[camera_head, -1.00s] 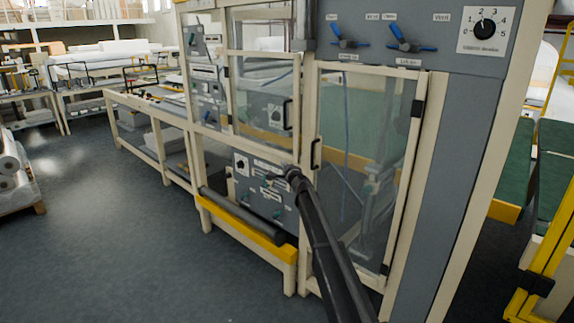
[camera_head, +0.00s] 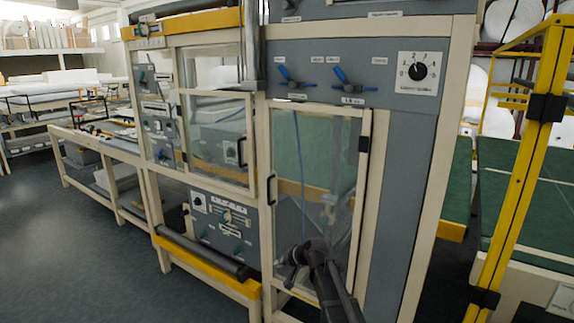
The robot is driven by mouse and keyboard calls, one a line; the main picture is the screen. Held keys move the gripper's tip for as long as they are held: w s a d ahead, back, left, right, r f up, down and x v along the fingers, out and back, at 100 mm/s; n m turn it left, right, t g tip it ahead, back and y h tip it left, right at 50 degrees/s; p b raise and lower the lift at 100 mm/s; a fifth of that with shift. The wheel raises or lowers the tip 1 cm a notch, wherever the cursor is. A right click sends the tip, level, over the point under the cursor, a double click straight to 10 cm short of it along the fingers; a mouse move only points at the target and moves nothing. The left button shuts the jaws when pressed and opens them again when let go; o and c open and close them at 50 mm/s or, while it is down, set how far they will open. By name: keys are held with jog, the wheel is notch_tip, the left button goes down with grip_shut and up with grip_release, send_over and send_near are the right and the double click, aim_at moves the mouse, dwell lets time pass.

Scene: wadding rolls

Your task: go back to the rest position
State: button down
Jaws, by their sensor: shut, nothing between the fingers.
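My gripper (camera_head: 290,268) is at the end of my dark arm, low in the middle of the head view. It appears in front of the lower part of the machine's clear door (camera_head: 318,170). Its fingers are small and dark here, and nothing shows held in them. I cannot tell the exact gap between the gripper and the door. The machine (camera_head: 408,150) has a cream frame and grey panels.
Two blue-handled valves (camera_head: 340,78) and a dial (camera_head: 418,70) are on the upper panel. A dark roller (camera_head: 200,255) lies above a yellow bar at the front. A yellow post (camera_head: 520,170) stands at right. Open floor (camera_head: 70,235) lies at left.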

jog(key=s+d+f+g+h+p, duration=0.1)
jog(key=s+d+g+h, duration=0.2)
jog(key=s+d, duration=0.6)
jog(key=s+d+f+g+h+p, duration=0.1)
jog(key=s+d+g+h+p, duration=0.1)
jog(key=s+d, duration=0.8)
jog(key=s+g+h, duration=0.1)
jog(key=s+h, duration=0.1)
jog(key=s, duration=0.6)
jog(key=shift+d+f+n+h, duration=0.3)
jog(key=shift+f+n, duration=0.1)
